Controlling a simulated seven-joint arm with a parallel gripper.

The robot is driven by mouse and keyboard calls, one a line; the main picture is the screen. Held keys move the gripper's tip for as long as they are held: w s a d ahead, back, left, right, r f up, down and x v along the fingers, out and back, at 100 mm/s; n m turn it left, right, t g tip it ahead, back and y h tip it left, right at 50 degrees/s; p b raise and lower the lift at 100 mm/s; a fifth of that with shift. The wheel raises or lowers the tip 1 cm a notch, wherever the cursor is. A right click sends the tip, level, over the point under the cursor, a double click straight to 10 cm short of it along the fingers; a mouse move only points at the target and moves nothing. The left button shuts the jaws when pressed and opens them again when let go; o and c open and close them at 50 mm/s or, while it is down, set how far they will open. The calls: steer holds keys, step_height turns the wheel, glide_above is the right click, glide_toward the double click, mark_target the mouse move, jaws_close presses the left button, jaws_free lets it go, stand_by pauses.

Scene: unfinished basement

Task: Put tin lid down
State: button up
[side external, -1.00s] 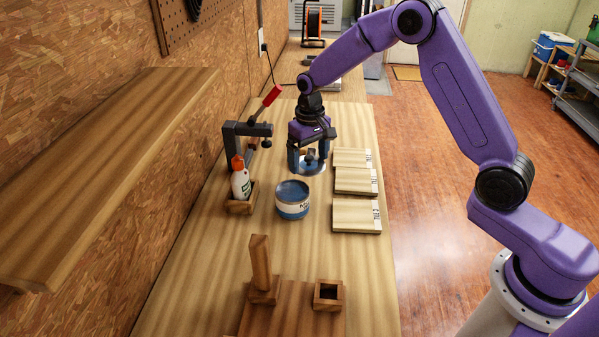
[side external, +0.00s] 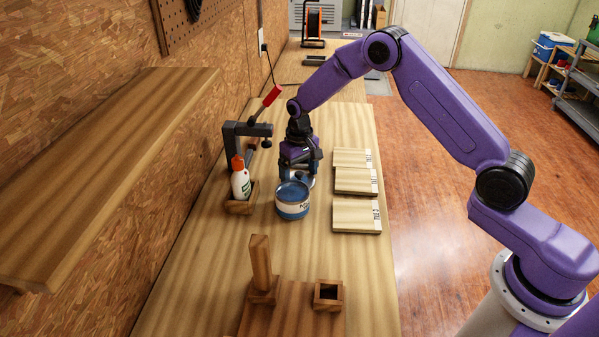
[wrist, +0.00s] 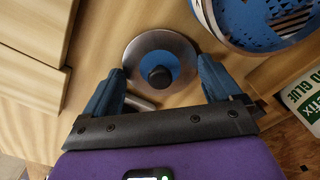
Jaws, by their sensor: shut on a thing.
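The tin lid (wrist: 159,66) is a round metal disc with a blue centre and a dark knob. In the wrist view it sits between the two blue fingers of my gripper (wrist: 160,72), which are shut on it near its rim. In the side view my gripper (side external: 300,172) is low over the bench, just behind the blue and white tin (side external: 292,207). The lid's edge partly shows there, and the tin hides some of it. I cannot tell whether the lid touches the bench. The tin also shows at the top right of the wrist view (wrist: 250,28).
A glue bottle (side external: 240,182) stands in a wooden holder left of the tin, with a clamp (side external: 233,140) behind. Several labelled boards (side external: 355,215) lie to the right. A wooden post (side external: 261,262) and small box (side external: 328,294) are in front. The bench (side external: 200,270) is clear at front left.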

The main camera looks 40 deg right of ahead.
mark_target(299, 173)
steer(key=o, duration=0.7)
steer(key=shift+f, duration=0.15)
step_height(299, 173, up, 11)
steer(key=s+a+r+n, duration=0.3)
steer(key=s+a+r, duration=0.15)
steer(key=s, duration=0.25)
steer(key=s+a+r+n, duration=0.2)
steer(key=s+r+n, duration=0.1)
steer(key=s, duration=0.9)
steer(key=s+d+n, duration=0.2)
steer(key=s, duration=0.5)
steer(key=s+d+n, duration=0.2)
steer(key=s+d, duration=0.1)
steer(key=s, duration=0.5)
steer(key=s+d+n, duration=0.2)
steer(key=s+d, duration=0.1)
steer(key=s, duration=0.4)
steer(key=shift+s+f+n, duration=0.15)
steer(key=shift+f+n, duration=0.15)
